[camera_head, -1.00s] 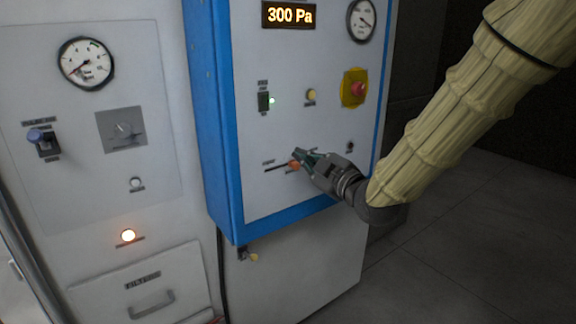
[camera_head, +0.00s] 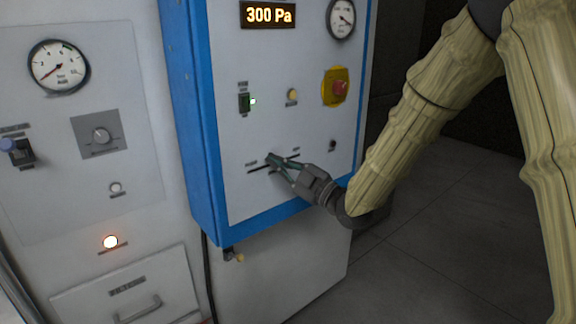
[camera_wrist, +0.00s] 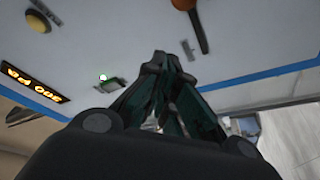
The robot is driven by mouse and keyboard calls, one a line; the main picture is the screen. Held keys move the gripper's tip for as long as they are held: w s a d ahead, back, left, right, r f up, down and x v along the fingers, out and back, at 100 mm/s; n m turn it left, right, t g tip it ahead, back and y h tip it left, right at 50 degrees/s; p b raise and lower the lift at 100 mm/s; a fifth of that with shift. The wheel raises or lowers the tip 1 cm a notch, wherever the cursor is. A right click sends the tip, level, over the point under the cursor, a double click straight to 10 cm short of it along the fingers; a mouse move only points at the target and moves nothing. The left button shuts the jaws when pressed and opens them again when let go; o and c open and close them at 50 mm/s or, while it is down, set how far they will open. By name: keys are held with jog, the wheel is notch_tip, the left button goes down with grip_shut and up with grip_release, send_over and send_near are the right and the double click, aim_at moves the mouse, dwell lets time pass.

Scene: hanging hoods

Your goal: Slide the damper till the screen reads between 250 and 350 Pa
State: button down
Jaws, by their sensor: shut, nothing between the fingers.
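The screen (camera_head: 268,15) on the blue-edged cabinet reads 300 Pa in orange digits. The damper's dark slot (camera_head: 254,170) runs slantwise low on the panel. Its orange knob (camera_wrist: 184,4) shows at the top edge of the wrist view, on the slot (camera_wrist: 197,32); in the head view my fingers seem to hide it. My gripper (camera_head: 272,158) is in front of the slot with its fingers shut and empty. In the wrist view the fingertips (camera_wrist: 168,60) are beside the slot's near end, apart from the knob. I cannot tell whether they touch the panel.
A gauge (camera_head: 342,18) is at the top right. The grey cabinet (camera_head: 90,210) stands at left. Open floor (camera_head: 440,240) lies at right.

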jog(key=p+x, duration=0.1)
jog(key=x, duration=0.2)
jog(key=shift+w+d+f+p, duration=0.15)
jog(key=shift+w+p, duration=0.05)
jog(key=shift+p, duration=0.1)
jog(key=shift+w+d+f+p, duration=0.5)
jog(key=shift+d+f, duration=0.25)
jog(key=shift+f, duration=0.15)
jog(key=shift+w+d+f, duration=0.1)
jog(key=shift+f, duration=0.2)
jog(key=shift+d+f, duration=0.1)
jog(key=shift+w+d+f+b, duration=0.15)
jog(key=shift+f+b, duration=0.1)
jog(key=shift+b, duration=0.35)
jog(key=shift+w+d+b, duration=0.2)
jog(key=shift+d+b, duration=0.1)
jog(key=shift+b, duration=0.15)
